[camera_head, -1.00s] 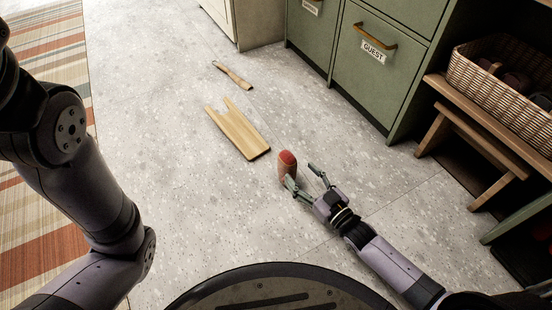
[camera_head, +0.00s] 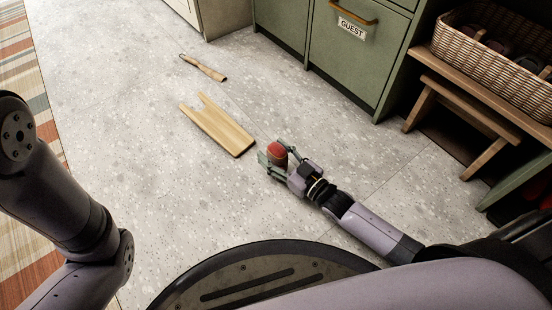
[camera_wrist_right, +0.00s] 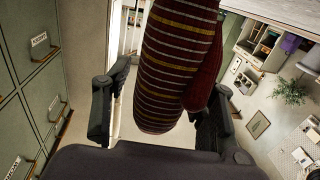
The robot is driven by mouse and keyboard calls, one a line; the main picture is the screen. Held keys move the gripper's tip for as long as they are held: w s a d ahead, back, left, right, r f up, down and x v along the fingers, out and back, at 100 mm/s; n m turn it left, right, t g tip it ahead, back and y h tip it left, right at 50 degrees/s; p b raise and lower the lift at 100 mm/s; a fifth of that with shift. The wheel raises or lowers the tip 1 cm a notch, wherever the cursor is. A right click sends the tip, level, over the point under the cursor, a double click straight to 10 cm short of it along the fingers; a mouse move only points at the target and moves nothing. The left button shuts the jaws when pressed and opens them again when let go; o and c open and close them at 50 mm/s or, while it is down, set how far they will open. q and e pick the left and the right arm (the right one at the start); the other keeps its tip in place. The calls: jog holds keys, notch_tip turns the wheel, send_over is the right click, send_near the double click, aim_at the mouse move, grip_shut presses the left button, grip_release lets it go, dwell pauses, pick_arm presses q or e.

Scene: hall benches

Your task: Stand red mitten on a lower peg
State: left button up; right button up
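The red mitten (camera_head: 277,153) is between the fingers of my right gripper (camera_head: 276,159), in the lower middle of the head view. In the right wrist view the mitten (camera_wrist_right: 175,70) is dark red with pale and yellow stripes, and its top runs out of the picture. The right gripper (camera_wrist_right: 160,110) is open around it. A gap shows between the left finger and the mitten; the right finger is close beside its narrow side part. What bears the mitten cannot be made out. My left gripper is out of view. No peg can be made out.
A forked wooden board (camera_head: 222,128) and a wooden-handled tool (camera_head: 203,67) lie on the speckled floor. A green cabinet (camera_head: 345,60) stands behind, with a wooden bench (camera_head: 480,90) and a wicker basket (camera_head: 490,60) at right. A striped rug (camera_head: 30,235) lies at left.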

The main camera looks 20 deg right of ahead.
jog(key=c, duration=1)
